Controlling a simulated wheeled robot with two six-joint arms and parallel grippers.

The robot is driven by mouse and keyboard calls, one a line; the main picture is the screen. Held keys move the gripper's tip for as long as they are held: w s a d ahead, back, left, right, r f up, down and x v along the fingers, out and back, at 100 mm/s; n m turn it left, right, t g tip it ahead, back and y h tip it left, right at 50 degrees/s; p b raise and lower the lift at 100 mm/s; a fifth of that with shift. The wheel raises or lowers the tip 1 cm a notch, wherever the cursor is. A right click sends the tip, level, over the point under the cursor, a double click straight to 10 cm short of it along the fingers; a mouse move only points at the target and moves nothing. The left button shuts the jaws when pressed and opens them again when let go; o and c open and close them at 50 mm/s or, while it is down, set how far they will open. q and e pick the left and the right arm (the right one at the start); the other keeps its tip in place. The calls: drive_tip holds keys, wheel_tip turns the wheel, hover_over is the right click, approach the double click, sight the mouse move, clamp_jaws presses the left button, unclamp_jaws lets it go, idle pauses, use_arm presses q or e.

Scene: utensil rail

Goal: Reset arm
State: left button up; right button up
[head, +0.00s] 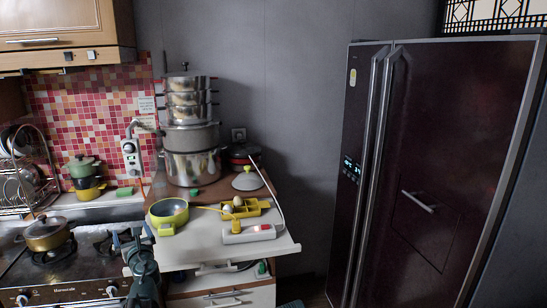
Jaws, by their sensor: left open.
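My left gripper (128,234) is at the lower left in the head view, in front of the counter between the stove and the white worktop. Its fingers point up and away from me, and they stand apart with nothing seen between them. My left arm (146,278) comes up from the bottom edge below it. My right gripper is not in view. No utensil rail can be made out clearly.
The stove (62,279) with a lidded pot (46,234) is left of my gripper. Right of it, the white worktop (205,249) holds a green bowl (168,213), a yellow tray (263,205) and a power strip (249,234). Stacked pots (192,167) stand behind. A dark fridge (440,170) fills the right.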

use_arm(q)
drive_tip(key=s+d+f+n+g+h, duration=0.2)
drive_tip(key=s+d+f+n+g, duration=0.2)
drive_tip(key=s+d+f+n, duration=0.4)
drive_tip(key=s+d+f+n+g+h, duration=0.1)
drive_tip(key=s+d+f+n+g, duration=0.25)
drive_tip(key=d+f+n, duration=0.45)
drive_tip(key=s+d+f+n+g+h, duration=0.3)
drive_tip(key=s+d+n, duration=0.1)
drive_tip(key=s+d, duration=0.5)
drive_tip(key=s+d+f+n+g+h, duration=0.3)
drive_tip(key=s+d+n+g, duration=0.1)
drive_tip(key=s+d, duration=0.6)
drive_tip(key=d+n, duration=0.1)
drive_tip(key=d, duration=0.2)
drive_tip(key=shift+d, duration=0.2)
